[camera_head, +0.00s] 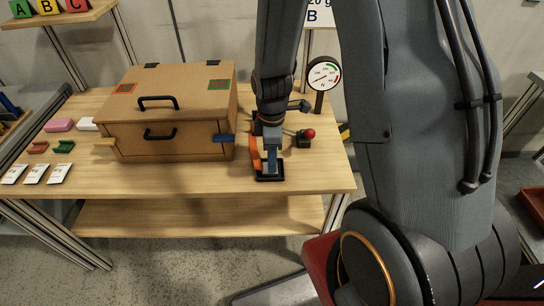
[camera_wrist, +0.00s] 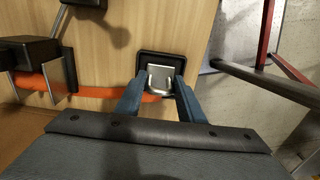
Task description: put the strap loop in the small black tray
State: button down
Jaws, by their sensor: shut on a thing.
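The strap loop (camera_wrist: 160,84) is a silvery metal piece at the end of an orange strap (camera_wrist: 100,92). My gripper (camera_wrist: 161,80) is shut on the loop, a blue finger at each side. In the wrist view the loop appears within the outline of the small black tray (camera_wrist: 146,58); whether it touches the floor of the tray I cannot tell. In the head view the tray (camera_head: 270,178) lies near the table's front edge, with my gripper (camera_head: 272,160) over it pointing down. The orange strap (camera_head: 256,153) runs back from there, partly hidden by my arm.
A brown box (camera_head: 185,95) with black handles stands left of the strap. A small black block with a red knob (camera_head: 309,133) and a dial gauge (camera_head: 323,75) stand to the right. White cards (camera_head: 34,174) lie at the left. The table front (camera_head: 180,180) is clear.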

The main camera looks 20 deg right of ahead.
jog(key=shift+f, duration=0.1)
jog(key=c, duration=1.2)
grip_release()
notch_tip(320, 180, up, 11)
jog(key=b, duration=0.2)
jog(key=shift+s+r+m+t, duration=0.15)
jog(key=shift+s+r+m, duration=0.1)
jog(key=shift+s+m, duration=1.75)
jog(key=shift+s+r+m+t, duration=0.1)
jog(key=shift+s+r+m, duration=0.2)
jog(key=shift+s+m, duration=1.7)
jog(key=shift+s+r+m+t, duration=0.2)
jog(key=shift+s+m, duration=0.5)
jog(key=shift+m, duration=2.5)
